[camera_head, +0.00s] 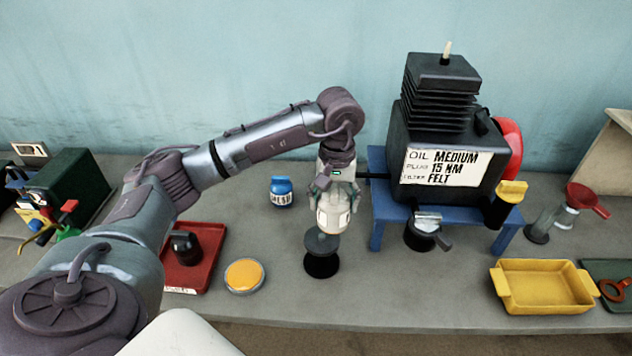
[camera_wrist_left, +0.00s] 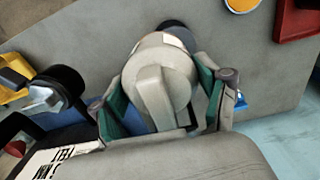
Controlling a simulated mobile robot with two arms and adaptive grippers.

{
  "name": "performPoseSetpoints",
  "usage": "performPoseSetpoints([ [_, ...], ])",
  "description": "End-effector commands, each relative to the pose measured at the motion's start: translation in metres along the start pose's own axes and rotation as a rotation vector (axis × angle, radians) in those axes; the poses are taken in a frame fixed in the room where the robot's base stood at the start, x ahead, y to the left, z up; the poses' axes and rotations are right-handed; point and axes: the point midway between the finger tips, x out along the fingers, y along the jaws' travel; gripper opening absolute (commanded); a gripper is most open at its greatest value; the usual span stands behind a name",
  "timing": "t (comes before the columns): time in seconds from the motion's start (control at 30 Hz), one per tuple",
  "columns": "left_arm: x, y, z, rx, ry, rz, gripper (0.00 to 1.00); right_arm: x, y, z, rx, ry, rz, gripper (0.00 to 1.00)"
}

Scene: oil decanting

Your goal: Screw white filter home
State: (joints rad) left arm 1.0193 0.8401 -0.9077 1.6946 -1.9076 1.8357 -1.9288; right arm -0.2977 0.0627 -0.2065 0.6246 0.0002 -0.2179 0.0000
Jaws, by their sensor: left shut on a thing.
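My left gripper (camera_head: 335,190) is shut on the white filter (camera_head: 333,216), a pale canister held below the wrist. In the left wrist view, the filter (camera_wrist_left: 158,80) sits between the two green-padded fingers of the gripper (camera_wrist_left: 165,98). A black round stand (camera_head: 321,262) is just under the filter in the head view; I cannot tell whether they touch. The black engine (camera_head: 400,130), with a label reading oil medium, plug 15 Nm, filter felt, rests on a blue stand (camera_head: 376,215) to the right of the gripper. My right gripper is not in view.
A blue jar (camera_head: 281,191), a yellow-orange disc (camera_head: 244,276) and a red tray (camera_head: 213,237) with a black part (camera_head: 185,247) are left of the stand. A yellow tray (camera_head: 543,284) is right. A black part with a silver top (camera_head: 422,233) is under the engine. A red funnel (camera_head: 587,200) stands farther right.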

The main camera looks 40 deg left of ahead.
Motion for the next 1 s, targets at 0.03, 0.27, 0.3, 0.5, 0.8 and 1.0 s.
performPoseSetpoints([
  [0.03, 0.002, -0.010, -0.010, -0.057, -0.006, -0.001, 0.47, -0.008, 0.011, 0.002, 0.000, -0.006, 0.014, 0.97],
  [0.27, 0.012, -0.030, -0.030, -0.160, 0.001, 0.001, 0.47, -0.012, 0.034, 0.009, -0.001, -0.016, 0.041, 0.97],
  [0.3, 0.012, -0.030, -0.031, -0.161, 0.002, 0.002, 0.47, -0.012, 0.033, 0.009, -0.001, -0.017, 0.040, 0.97],
  [0.5, 0.012, -0.030, -0.030, -0.158, 0.003, 0.002, 0.47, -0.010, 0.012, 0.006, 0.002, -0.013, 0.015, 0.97],
  [0.8, 0.032, -0.029, -0.029, -0.157, 0.001, 0.001, 0.47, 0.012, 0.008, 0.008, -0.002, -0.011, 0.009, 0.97],
  [1.0, 0.051, -0.029, -0.029, -0.157, 0.002, 0.002, 0.47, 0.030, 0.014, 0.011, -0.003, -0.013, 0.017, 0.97],
])
